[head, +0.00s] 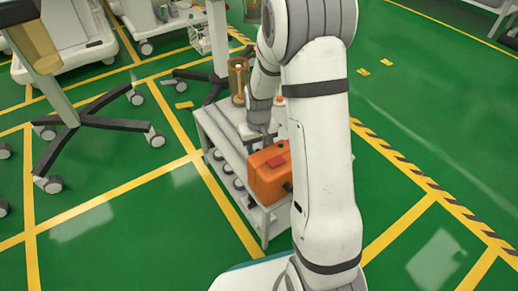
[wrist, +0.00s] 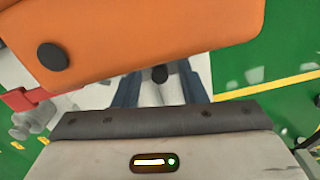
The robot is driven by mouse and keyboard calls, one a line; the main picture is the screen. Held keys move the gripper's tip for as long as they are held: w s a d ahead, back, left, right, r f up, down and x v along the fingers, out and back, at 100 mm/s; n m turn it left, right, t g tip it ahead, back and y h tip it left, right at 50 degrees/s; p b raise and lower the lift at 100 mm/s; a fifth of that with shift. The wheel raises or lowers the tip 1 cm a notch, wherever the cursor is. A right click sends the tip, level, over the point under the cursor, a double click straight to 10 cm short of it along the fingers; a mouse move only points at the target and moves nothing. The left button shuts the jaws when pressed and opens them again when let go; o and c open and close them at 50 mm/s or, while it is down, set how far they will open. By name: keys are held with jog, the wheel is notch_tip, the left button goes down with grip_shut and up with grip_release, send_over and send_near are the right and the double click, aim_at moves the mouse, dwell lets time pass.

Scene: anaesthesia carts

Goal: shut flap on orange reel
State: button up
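The orange reel (head: 266,182) is a boxy orange body on the white cart, with a red part (head: 277,161) on its upper face. I cannot tell whether this red part is the flap or how far it stands open. In the wrist view the orange body (wrist: 150,35) fills the top, with a dark round knob, and a red piece (wrist: 25,99) shows at left. My gripper (head: 266,134) points down just behind the reel, partly hidden by my arm. In the wrist view its two dark blue fingers (wrist: 160,85) stand apart; their tips are hidden behind the orange body.
The white cart (head: 222,148) has shelves with several round dark items below. An amber cylinder (head: 238,80) stands at its far end. Wheeled stands (head: 95,122) are at left. Green floor with yellow lines is open at right.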

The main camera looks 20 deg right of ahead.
grip_shut()
jog(key=shift+d, duration=0.15)
jog(key=shift+r, duration=0.1)
